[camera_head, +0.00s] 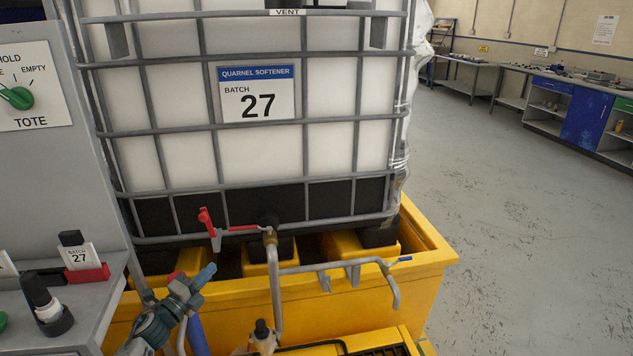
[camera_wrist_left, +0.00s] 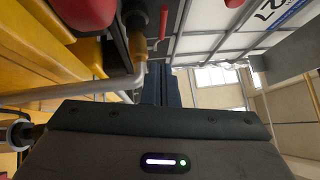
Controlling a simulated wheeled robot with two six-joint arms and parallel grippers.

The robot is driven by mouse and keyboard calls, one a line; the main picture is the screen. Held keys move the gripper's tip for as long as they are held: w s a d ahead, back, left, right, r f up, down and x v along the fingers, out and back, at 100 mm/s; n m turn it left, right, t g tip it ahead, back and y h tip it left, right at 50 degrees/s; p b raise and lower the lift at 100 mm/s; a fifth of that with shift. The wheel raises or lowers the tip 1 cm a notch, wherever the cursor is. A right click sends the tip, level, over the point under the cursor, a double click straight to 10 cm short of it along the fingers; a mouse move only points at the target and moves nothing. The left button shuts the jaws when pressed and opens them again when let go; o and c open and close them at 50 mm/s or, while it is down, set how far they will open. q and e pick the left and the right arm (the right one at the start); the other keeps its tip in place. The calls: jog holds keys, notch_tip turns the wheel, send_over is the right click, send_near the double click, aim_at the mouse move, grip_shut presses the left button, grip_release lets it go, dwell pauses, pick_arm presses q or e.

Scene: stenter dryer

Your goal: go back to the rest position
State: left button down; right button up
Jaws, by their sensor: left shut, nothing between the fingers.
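My left gripper (camera_wrist_left: 165,78) is shut and empty in the left wrist view, its dark blue-grey fingers together beyond the grey housing. It is close to the pipework in front of the white tote (camera_head: 150,165), with the pipe elbow and a red valve lever (camera_wrist_left: 163,20) beyond it. My right gripper is not in view.
The caged tote stands over a yellow tray (camera_head: 425,275). A grey pipe (camera_head: 340,265) with a blue-handled lever sticks out in front. A grey control panel (camera_head: 75,130) and a shelf with a batch-27 card (camera_head: 80,256) are at the left. Floor at the right is clear.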

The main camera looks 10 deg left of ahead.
pick_arm(q)
jog(key=s+d+f+n+g+y, duration=0.3)
jog(key=s+f+n+g+y, duration=0.1)
jog(key=s+n, duration=0.45)
jog(key=s+d+f+n+g+y, duration=0.3)
jog(key=s+d+f+n+y, duration=0.15)
jog(key=s+n, duration=0.4)
jog(key=s+d+n+g+h, duration=0.15)
jog(key=s+d+g, duration=0.25)
jog(key=s, duration=0.7)
jog(key=s+d+n+g+h, duration=0.1)
jog(key=s+d+n+g, duration=0.25)
jog(key=s, duration=0.75)
notch_tip(320, 180, down, 28)
jog(key=a+g, duration=0.2)
jog(key=s+a+f+g, duration=0.1)
jog(key=s+f, duration=1.6)
jog(key=f, duration=0.4)
jog(key=shift+s+a+f, duration=0.35)
jog(key=shift+s, duration=0.05)
jog(key=shift+s+n, duration=0.1)
jog(key=shift+n, duration=0.2)
